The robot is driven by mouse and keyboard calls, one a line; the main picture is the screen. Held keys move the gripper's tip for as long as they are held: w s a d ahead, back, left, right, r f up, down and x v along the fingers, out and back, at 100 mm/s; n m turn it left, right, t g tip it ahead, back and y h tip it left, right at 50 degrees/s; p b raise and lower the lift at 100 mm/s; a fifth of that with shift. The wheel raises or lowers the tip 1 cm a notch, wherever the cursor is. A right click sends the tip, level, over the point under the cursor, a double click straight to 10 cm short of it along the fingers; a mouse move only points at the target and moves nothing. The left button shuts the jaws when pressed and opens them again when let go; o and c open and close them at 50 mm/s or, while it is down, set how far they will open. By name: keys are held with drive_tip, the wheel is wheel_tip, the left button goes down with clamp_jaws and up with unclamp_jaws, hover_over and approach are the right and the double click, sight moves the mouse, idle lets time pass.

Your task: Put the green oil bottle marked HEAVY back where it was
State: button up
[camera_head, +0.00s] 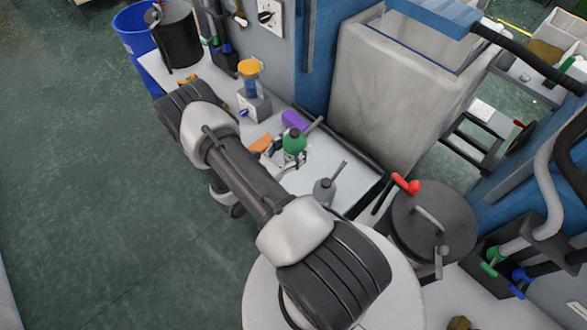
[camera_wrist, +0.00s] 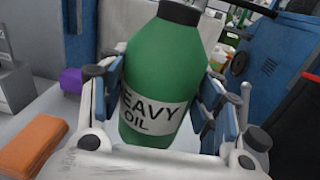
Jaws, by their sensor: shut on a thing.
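The green oil bottle (camera_wrist: 160,65) has a black cap and a white label reading "HEAVY OIL". It stands between the two blue-padded fingers of my gripper (camera_wrist: 163,98), which is shut on its body. In the wrist view the bottle leans slightly. In the head view the green bottle (camera_head: 294,142) is over the white worktop (camera_head: 335,160), with my gripper (camera_head: 284,153) around it and partly hidden by it. I cannot tell whether its base touches the worktop.
An orange block (camera_head: 261,144) and a purple block (camera_head: 295,120) lie near the bottle. A grey spouted can (camera_head: 325,190) stands to its right. A dispenser with an amber top (camera_head: 249,83) stands behind left. A large grey bin (camera_head: 390,90) borders the worktop.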

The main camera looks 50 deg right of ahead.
wheel_tip(320, 180, down, 11)
drive_tip(key=b, duration=0.2)
drive_tip(key=shift+r+b, duration=0.2)
drive_tip(key=shift+b, duration=0.2)
drive_tip(key=shift+f, duration=0.15)
drive_tip(key=o, duration=1.3)
